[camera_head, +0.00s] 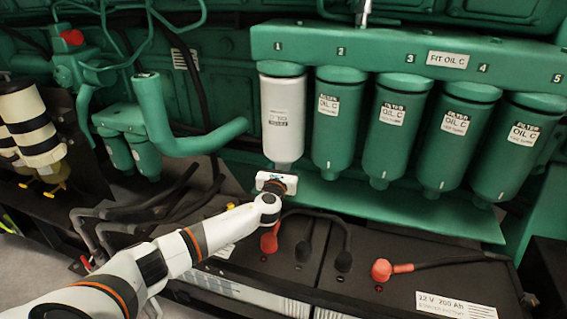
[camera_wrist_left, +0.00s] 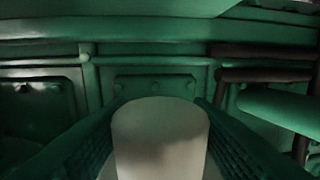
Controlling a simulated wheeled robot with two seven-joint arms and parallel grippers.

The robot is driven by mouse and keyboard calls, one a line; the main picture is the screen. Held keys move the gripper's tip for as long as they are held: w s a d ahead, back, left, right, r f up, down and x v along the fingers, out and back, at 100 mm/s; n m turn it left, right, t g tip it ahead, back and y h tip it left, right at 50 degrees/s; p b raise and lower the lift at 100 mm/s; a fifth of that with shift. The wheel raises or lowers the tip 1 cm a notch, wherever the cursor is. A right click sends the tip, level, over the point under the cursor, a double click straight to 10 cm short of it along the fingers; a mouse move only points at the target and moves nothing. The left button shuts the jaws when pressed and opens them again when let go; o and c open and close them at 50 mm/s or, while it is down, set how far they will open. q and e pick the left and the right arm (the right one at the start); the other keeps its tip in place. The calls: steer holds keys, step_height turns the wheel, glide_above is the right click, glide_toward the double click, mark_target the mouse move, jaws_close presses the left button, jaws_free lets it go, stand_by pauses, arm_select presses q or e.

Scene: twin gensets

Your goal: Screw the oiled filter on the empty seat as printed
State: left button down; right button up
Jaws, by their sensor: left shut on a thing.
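The white filter (camera_head: 283,115) hangs upright under seat 1 (camera_head: 281,69) of the green header (camera_head: 420,52). Its top meets the seat's underside; I cannot tell whether the thread is engaged. Small print shows on its side, too small to read. My left gripper (camera_head: 280,171) is at the filter's bottom end, below it, and shut on it. In the left wrist view a pale cylinder (camera_wrist_left: 160,138) stands between the two dark ribbed fingers. The header carries a plate (camera_head: 447,59) reading "FIT OIL C". My right gripper is not in view.
Green filters labelled "OIL C" fill seats 2 (camera_head: 338,130) to 5 (camera_head: 518,150), close to the right. A thick green pipe (camera_head: 190,140) bends close on the left. A green ledge (camera_head: 400,208) and batteries with a red terminal cap (camera_head: 381,270) lie below.

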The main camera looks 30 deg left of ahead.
arm_select(q)
steer(key=shift+d+r+n+y, duration=0.15)
steer(key=shift+n+y, duration=0.25)
steer(key=shift+y, duration=0.2)
steer(key=shift+f+n+g+y, duration=0.2)
steer(key=shift+n+g+y, duration=0.3)
steer(key=shift+g+y, duration=0.15)
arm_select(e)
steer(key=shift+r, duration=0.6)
